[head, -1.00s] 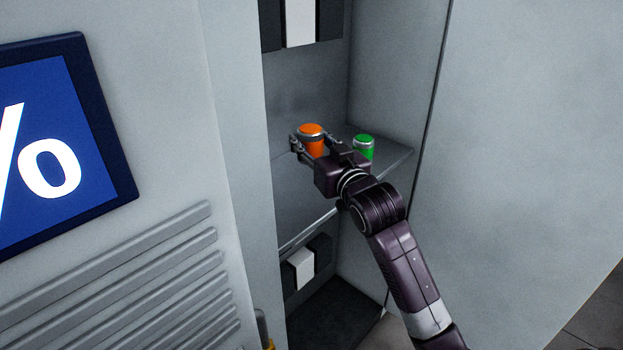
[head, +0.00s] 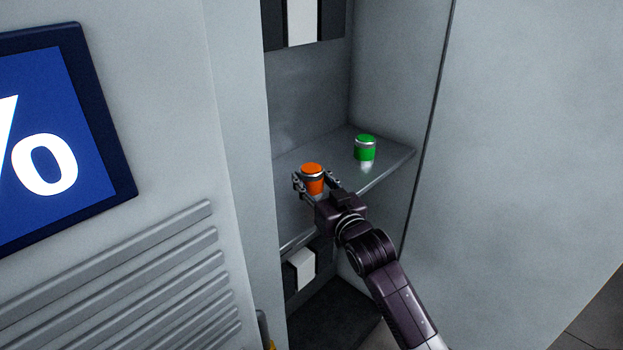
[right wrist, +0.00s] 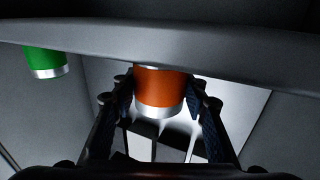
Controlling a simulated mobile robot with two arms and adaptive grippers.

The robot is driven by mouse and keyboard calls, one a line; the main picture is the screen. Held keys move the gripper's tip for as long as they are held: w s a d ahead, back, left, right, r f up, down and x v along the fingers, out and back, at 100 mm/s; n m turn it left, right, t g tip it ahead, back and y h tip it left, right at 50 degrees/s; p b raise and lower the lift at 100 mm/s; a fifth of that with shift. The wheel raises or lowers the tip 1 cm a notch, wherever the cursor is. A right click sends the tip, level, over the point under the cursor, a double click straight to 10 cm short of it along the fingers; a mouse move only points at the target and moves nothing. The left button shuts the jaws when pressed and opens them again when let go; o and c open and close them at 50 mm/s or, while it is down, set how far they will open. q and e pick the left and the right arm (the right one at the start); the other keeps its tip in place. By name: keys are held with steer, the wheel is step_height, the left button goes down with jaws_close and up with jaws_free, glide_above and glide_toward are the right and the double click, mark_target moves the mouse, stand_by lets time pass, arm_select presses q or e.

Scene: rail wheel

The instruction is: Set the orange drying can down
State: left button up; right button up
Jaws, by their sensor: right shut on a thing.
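The orange drying can (head: 313,182) has an orange top and a silver band. My right gripper (head: 313,185) is shut on it, one finger on each side. The can is upright near the front edge of the shelf (head: 345,165); I cannot tell whether its base touches the shelf. In the right wrist view, which looks upside down, the orange can (right wrist: 160,88) sits between the two fingers (right wrist: 160,100), and the shelf edge (right wrist: 230,48) runs behind or beside it. My left gripper is not in view.
A green can (head: 365,148) with a silver band stands on the shelf to the right, apart from the orange can; the right wrist view shows it too (right wrist: 45,60). Cabinet walls (head: 310,90) enclose the shelf. The shelf's rear part is bare.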

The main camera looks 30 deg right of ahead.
steer(key=shift+f, duration=0.15)
steer(key=o, duration=1.3)
steer(key=shift+r, duration=0.25)
steer(key=shift+s+f, duration=0.2)
steer(key=shift+s, duration=0.1)
steer(key=s+b, duration=0.1)
steer(key=s, duration=1)
steer(key=shift+s+a, duration=0.2)
steer(key=shift+a, duration=0.1)
steer(key=shift+r, duration=0.1)
